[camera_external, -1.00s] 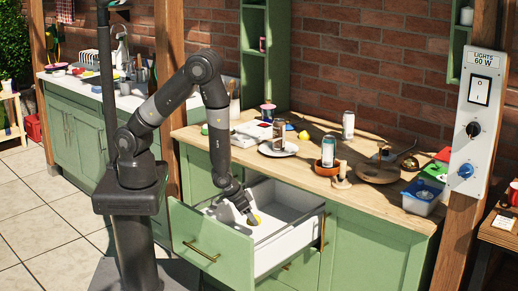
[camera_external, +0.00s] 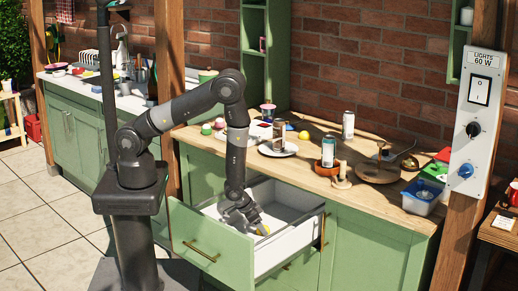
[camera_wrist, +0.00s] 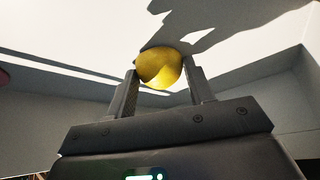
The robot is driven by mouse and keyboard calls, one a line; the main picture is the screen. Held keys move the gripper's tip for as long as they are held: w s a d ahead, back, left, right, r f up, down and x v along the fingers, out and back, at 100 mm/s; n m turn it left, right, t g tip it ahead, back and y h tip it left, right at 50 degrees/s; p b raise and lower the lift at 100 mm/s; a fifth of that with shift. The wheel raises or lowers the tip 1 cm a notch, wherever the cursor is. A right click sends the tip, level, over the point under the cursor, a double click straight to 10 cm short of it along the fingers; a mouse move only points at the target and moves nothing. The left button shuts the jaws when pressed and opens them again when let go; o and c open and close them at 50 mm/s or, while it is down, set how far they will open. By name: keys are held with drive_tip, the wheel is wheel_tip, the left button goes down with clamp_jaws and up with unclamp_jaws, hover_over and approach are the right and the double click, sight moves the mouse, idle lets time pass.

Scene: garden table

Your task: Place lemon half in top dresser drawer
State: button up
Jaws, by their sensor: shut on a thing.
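The yellow lemon half (camera_wrist: 160,68) is between the two fingers of my gripper (camera_wrist: 163,85) in the wrist view. A small yellow part of it shows at the fingertips in the external view (camera_external: 263,230). My gripper (camera_external: 254,226) is shut on it and is inside the open top drawer (camera_external: 205,249). The drawer's pale floor lies close beyond the lemon half in the wrist view. I cannot tell whether the lemon half touches the floor.
The wooden counter (camera_external: 395,203) above holds a plate (camera_external: 278,149), cans (camera_external: 348,125), a candle holder (camera_external: 342,176) and a round board (camera_external: 378,172). A blue tub (camera_external: 422,198) stands at its right end. Drawer walls surround my gripper.

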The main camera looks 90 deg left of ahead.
drive_tip(key=o, duration=1)
drive_tip(key=s+d+r+h, duration=0.1)
drive_tip(key=s+r, duration=0.1)
drive_tip(key=r, duration=0.9)
drive_tip(key=s+d+r+m+h, duration=0.1)
drive_tip(key=s+r, duration=0.2)
drive_tip(key=r, duration=0.8)
drive_tip(key=s+d+r+h, duration=0.1)
drive_tip(key=s+r, duration=0.1)
drive_tip(key=r, duration=1)
drive_tip(key=s+a+r, duration=0.1)
drive_tip(key=s+r, duration=0.4)
drive_tip(key=s+a+r+m+y, duration=0.1)
drive_tip(key=s+a+r, duration=0.1)
drive_tip(key=s+r, duration=0.3)
drive_tip(key=s+a+r+m, duration=0.1)
drive_tip(key=s+r, duration=0.4)
drive_tip(key=shift+s+a+r, duration=0.15)
drive_tip(key=shift+s, duration=0.2)
